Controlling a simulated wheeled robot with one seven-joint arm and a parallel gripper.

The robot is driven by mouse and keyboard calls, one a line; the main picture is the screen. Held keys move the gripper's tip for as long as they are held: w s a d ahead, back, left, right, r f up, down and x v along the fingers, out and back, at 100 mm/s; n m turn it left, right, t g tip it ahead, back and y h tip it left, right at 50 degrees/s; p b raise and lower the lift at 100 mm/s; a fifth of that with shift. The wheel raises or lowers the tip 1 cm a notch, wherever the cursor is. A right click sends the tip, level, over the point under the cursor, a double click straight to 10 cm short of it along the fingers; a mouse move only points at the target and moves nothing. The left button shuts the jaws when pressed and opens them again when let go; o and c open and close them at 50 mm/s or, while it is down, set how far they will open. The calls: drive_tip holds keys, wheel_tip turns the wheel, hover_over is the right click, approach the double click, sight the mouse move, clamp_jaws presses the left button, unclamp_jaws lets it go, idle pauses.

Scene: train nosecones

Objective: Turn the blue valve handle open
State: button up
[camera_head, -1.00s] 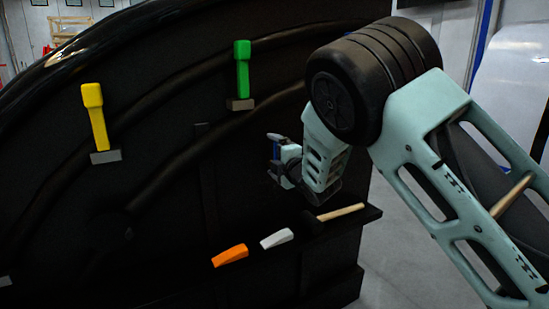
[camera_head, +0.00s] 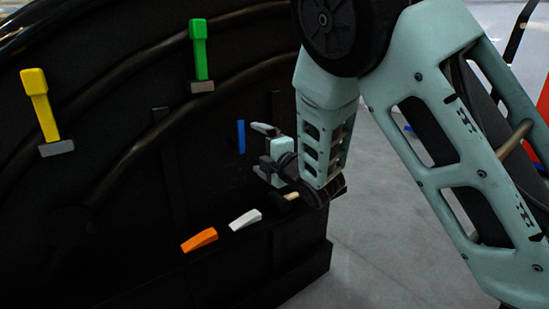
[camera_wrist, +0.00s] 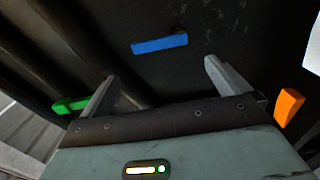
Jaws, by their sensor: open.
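The blue valve handle (camera_head: 241,137) is a short bar on the dark panel, standing upright in the head view. In the wrist view the blue handle (camera_wrist: 159,44) lies across the picture, ahead of and between the fingers. My gripper (camera_head: 262,144) is open and empty, just right of the handle with a gap between them. In the wrist view my gripper (camera_wrist: 158,80) shows its two fingers spread wide, with the handle beyond their tips. No contact with the handle shows.
A green handle (camera_head: 200,52) and a yellow handle (camera_head: 38,104) are on the panel at upper left. An orange handle (camera_head: 200,240) and a white handle (camera_head: 245,220) are below. A wooden hammer-like shaft (camera_head: 292,196) is partly hidden by my arm. Grey floor (camera_head: 375,235) is clear on the right.

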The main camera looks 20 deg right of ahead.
drive_tip(key=v, duration=0.6)
drive_tip(key=shift+s, duration=0.1)
drive_tip(key=s+a+f+m+g+h, duration=0.1)
drive_tip(key=s+a+f+m+g, duration=0.25)
drive_tip(key=s+m+g, duration=0.2)
drive_tip(key=s+a+f+m+g+h, duration=0.1)
drive_tip(key=s+a+f+m+g, duration=0.25)
drive_tip(key=s, duration=0.35)
drive_tip(key=s+m+g+h, duration=0.3)
drive_tip(key=s+m+g, duration=0.35)
drive_tip(key=s, duration=1.55)
wheel_tip(320, 180, up, 20)
drive_tip(key=n+g+p, duration=0.1)
drive_tip(key=p, duration=1.8)
drive_tip(key=shift+d+g+p, duration=0.3)
drive_tip(key=shift+g+p, duration=0.05)
